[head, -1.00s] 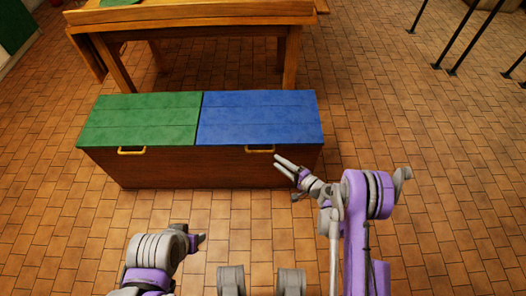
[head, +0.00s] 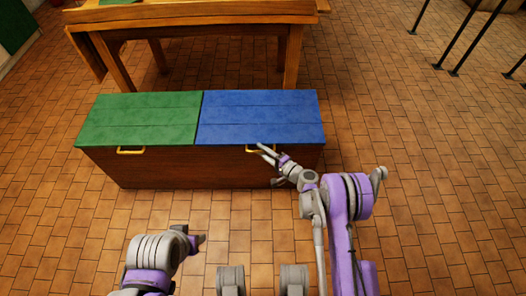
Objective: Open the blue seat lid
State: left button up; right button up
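The blue seat lid (head: 262,117) lies flat and closed on the right half of a wooden bench chest (head: 190,170). A yellow handle (head: 252,150) sits on the front just under the lid's edge. My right gripper (head: 262,150) is at this handle, its fingers partly covering the handle's right part. The fingers look slightly apart; I cannot tell whether they touch the handle. My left gripper (head: 198,242) is low in front of the chest, away from it, and its fingers are too small to read.
A green lid (head: 140,119) with its own yellow handle (head: 131,151) covers the left half of the chest. A wooden table (head: 190,14) stands behind. Dark metal posts (head: 460,50) stand at the upper right. Tiled floor is clear around the chest's front and right.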

grip_shut()
dwell(1.2)
